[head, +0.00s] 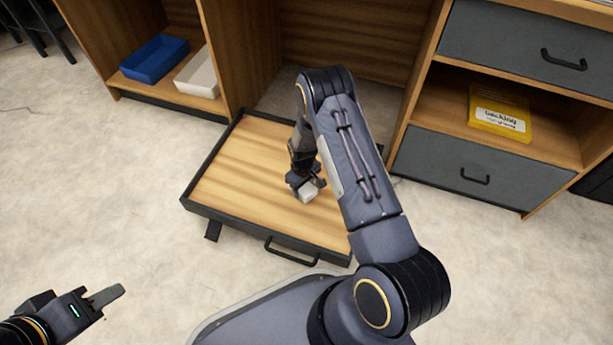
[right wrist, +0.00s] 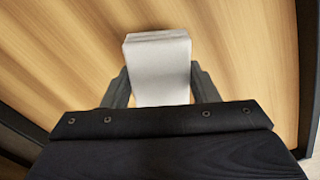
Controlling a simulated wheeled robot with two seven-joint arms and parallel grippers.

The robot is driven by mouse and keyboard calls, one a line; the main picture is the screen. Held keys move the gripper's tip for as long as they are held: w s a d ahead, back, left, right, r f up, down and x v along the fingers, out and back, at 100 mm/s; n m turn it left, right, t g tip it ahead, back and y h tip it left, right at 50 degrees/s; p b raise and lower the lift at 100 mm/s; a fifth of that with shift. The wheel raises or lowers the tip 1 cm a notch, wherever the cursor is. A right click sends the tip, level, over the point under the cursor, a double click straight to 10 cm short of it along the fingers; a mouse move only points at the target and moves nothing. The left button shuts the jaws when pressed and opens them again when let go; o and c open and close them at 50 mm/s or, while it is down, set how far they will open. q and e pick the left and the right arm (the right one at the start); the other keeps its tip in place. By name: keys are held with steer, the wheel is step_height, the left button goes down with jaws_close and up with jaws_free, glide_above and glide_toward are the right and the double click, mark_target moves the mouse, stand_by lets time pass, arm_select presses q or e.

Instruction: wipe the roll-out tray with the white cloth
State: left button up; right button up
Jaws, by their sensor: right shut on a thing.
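The roll-out tray (head: 235,170) is pulled out from the wooden unit, with a wood-grain base, a dark rim and a black handle at its front. My right gripper (head: 305,184) is over the right part of the tray, shut on the white cloth (head: 308,194), a small folded block. In the right wrist view the cloth (right wrist: 158,68) sits between the two fingers, above the tray's wood surface (right wrist: 70,50). I cannot tell whether the cloth touches the tray. My left gripper (head: 105,296) is at the lower left, away from the tray, its finger opening unclear.
A blue bin (head: 154,60) and a white bin (head: 198,75) stand on the left shelf. A yellow box (head: 499,112) lies on the right shelf between two grey drawers (head: 459,168). The tray's dark rim (right wrist: 306,80) is close on the right in the wrist view.

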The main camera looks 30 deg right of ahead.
steer(key=shift+s+r+p, duration=0.1)
steer(key=shift+r+p, duration=1.45)
steer(key=shift+r, duration=1.25)
